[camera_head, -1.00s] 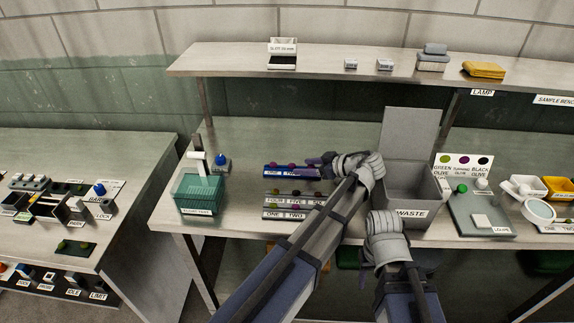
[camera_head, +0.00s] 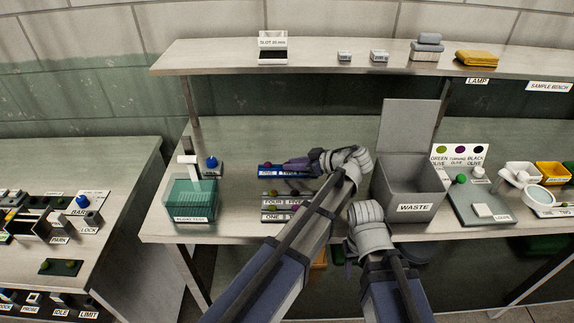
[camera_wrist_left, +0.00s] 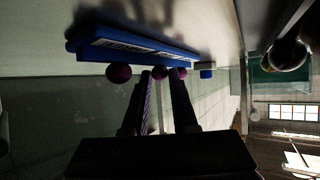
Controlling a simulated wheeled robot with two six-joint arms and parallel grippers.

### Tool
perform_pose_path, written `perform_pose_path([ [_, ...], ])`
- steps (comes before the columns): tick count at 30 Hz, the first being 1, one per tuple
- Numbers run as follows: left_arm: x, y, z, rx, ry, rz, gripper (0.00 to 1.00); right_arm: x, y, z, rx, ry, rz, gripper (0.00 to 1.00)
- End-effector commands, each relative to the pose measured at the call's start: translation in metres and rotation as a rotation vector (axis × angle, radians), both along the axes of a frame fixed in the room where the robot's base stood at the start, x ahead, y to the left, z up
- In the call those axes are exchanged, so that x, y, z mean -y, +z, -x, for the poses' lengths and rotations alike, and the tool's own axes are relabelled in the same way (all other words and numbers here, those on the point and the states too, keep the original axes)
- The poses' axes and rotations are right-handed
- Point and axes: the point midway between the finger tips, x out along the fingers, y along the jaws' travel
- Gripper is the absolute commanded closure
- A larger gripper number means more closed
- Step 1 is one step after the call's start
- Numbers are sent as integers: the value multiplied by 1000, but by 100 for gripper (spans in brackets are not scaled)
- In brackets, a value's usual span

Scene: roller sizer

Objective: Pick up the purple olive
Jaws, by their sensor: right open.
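A blue rack (camera_head: 266,172) on the bench bears several dark purple olives. One olive (camera_head: 268,164) shows at its left end in the head view. My left gripper (camera_head: 288,169) reaches along the rack from the right and covers its middle and right part. In the left wrist view, the two fingers (camera_wrist_left: 161,78) are apart, with a purple olive (camera_wrist_left: 158,72) between or just beyond their tips. Another purple olive (camera_wrist_left: 119,73) lies to their left, and one (camera_wrist_left: 182,72) sits by the right finger. Contact cannot be seen. My right gripper is not visible; only its arm and wrist show.
A grey rack (camera_head: 272,206) with labels stands in front of the blue rack. A teal bin (camera_head: 190,205) is at the left, with a blue button (camera_head: 211,162) behind it. A grey waste bin (camera_head: 412,190) stands right of my left wrist. A shelf (camera_head: 330,58) runs above.

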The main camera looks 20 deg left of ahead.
Motion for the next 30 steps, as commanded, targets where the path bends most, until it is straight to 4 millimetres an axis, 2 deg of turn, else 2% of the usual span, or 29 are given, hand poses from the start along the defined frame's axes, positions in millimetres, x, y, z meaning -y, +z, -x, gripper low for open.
perform_pose_path([
  [2, 0, 0, 0, 0, 0, 0, 92, 0, 0, 0, 0, 0, 0, 50],
  [11, 0, 0, 0, 0, 0, 0, 92, 0, 0, 0, 0, 0, 0, 50],
  [17, 0, 9, 0, 0, 0, 0, 92, 0, 9, 0, 0, 0, 0, 50],
  [23, 0, 31, 0, 0, 0, 0, 92, 0, 31, 0, 0, 0, 0, 50],
  [30, 0, 69, 0, 0, 0, 0, 92, 0, 69, 0, 0, 0, 0, 50],
])
